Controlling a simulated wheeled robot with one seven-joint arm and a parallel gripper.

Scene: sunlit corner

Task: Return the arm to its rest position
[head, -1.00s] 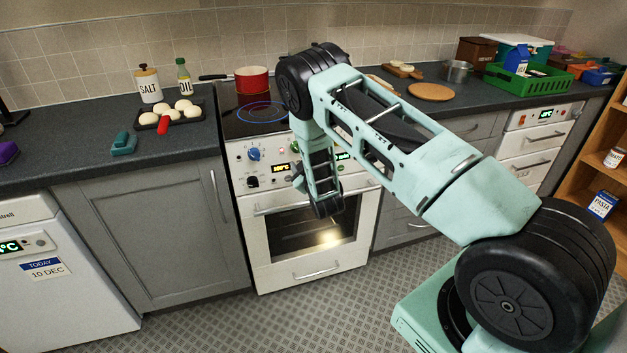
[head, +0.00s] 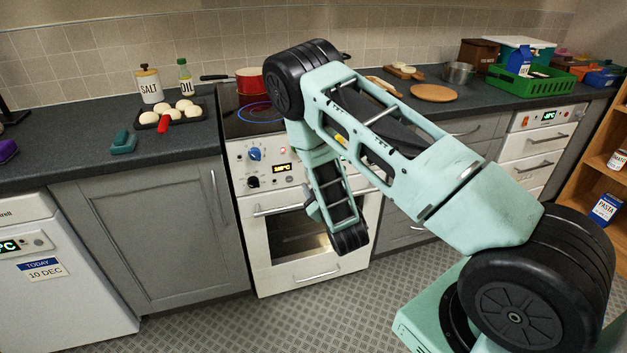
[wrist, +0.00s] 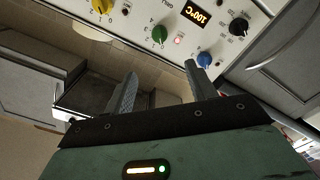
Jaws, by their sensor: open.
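My arm (head: 400,140) is mint green with black joints and reaches from the lower right of the head view toward the stove. Its forearm hangs down in front of the white oven (head: 285,235). In the wrist view my gripper (wrist: 160,85) is open and its two grey fingers stand apart with nothing between them. The fingers point at the oven's control panel, with a blue knob (wrist: 204,60) near the right finger and a green knob (wrist: 160,34) between and beyond them.
A red pot (head: 250,82) stands on the hob behind my arm's elbow. A tray of dough balls (head: 148,118) and a teal object (head: 123,142) lie on the left counter. A green crate (head: 520,83) stands on the right counter. The floor (head: 210,325) before the oven is clear.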

